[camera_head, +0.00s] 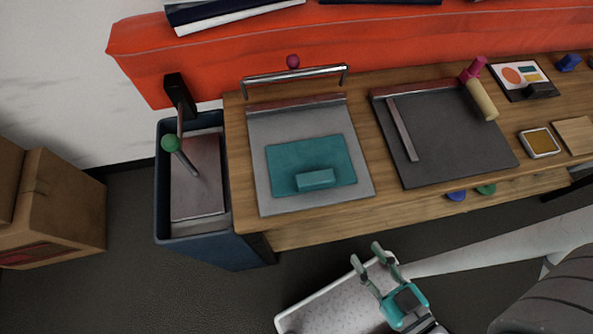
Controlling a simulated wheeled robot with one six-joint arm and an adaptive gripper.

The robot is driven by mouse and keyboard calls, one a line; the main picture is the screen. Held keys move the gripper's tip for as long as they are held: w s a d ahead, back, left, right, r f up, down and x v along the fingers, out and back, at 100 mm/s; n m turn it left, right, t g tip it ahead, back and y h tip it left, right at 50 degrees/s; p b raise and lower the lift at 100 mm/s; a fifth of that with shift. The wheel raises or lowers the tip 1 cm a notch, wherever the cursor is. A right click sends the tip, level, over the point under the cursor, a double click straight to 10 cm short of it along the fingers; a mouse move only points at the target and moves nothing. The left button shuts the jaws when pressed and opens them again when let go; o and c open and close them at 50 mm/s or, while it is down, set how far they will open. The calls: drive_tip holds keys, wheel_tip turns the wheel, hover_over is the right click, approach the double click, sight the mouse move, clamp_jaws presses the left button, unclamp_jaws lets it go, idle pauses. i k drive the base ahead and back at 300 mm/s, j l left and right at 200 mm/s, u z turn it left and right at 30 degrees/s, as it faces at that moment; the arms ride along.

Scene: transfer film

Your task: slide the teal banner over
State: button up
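The teal banner (283,158) is a flat teal sheet lying on a light grey plate (262,196) at the left end of the wooden table. A small teal block (316,179) sits on the banner near its front edge. A metal bar handle (293,75) stands at the plate's back edge. My gripper (367,256) is in front of the table, apart from the banner and to its lower right. Its two fingers are spread with nothing visible between them.
A dark grey board (445,145) with a metal strip (402,130) lies right of the plate. A blue bin (205,248) with a green-knobbed lever (172,143) stands left of the table. A white tray (300,315) is below my gripper. Bare wood separates plate and board.

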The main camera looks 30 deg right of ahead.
sight(322, 162)
drive_tip(key=k+j+z, duration=0.1)
drive_tip(key=j, duration=0.35)
drive_tip(key=j+z, duration=0.1)
drive_tip(key=j, duration=0.3)
drive_tip(key=k+j+z, duration=0.1)
drive_tip(key=j, duration=0.3)
drive_tip(key=k+j+z, duration=0.15)
drive_tip(key=j, duration=0.25)
drive_tip(key=k+j+z, duration=0.1)
drive_tip(key=j, duration=0.3)
drive_tip(key=k+j+z, duration=0.1)
drive_tip(key=k+j, duration=0.15)
drive_tip(key=j, duration=0.15)
